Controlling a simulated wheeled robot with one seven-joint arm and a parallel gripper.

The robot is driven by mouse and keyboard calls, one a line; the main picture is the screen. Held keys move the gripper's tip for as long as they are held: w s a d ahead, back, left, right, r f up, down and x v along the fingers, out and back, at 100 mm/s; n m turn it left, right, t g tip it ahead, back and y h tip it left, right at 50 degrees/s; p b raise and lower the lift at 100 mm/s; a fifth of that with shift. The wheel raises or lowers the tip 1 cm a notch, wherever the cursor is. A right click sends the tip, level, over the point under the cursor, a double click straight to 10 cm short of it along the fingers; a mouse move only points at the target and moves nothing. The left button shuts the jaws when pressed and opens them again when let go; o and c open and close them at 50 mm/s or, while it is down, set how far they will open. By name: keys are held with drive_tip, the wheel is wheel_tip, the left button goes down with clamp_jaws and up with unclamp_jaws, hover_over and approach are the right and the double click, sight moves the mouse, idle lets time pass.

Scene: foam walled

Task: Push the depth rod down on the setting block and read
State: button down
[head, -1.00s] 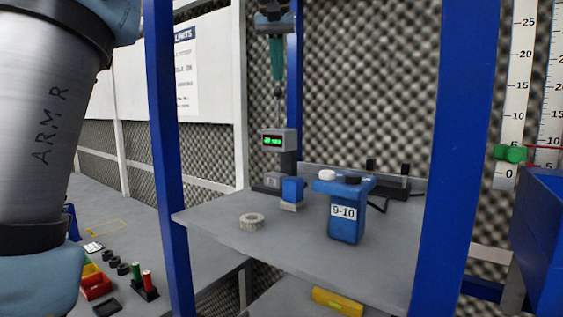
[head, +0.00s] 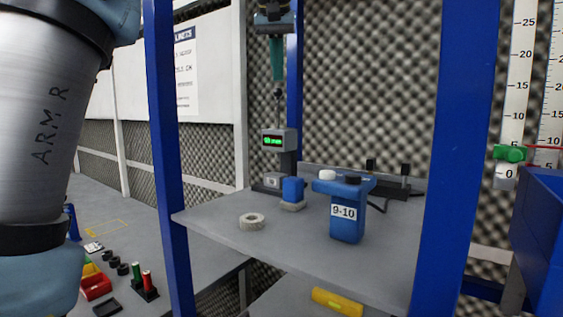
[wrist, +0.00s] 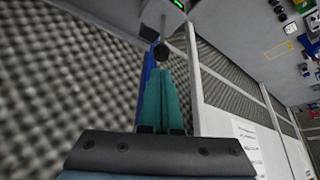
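The depth gauge (head: 285,139) stands at the back left of the grey shelf, with a small lit display; its digits are too small to read surely. Its thin depth rod rises above it, topped by a dark knob (head: 278,92). A small grey block (head: 272,181) at the gauge's foot looks like the setting block; I cannot tell whether the rod touches it. My gripper (head: 277,79) points down above the knob, its teal fingers together and empty. In the wrist view the fingertips (wrist: 160,72) end close to the knob (wrist: 161,53); contact is unclear.
A blue cylinder (head: 292,188) stands right of the gauge, and a blue container labelled 9-10 (head: 346,218) further right. A grey ring (head: 251,221) lies in front on the shelf (head: 290,240). Blue posts (head: 168,160) frame the shelf.

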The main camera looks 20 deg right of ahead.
drive_tip(key=shift+f+b, duration=1.7)
drive_tip(key=shift+f, duration=0.5)
drive_tip(key=shift+r, duration=0.1)
wheel_tip(320, 180, up, 5)
drive_tip(key=p, duration=0.5)
idle(1.0)
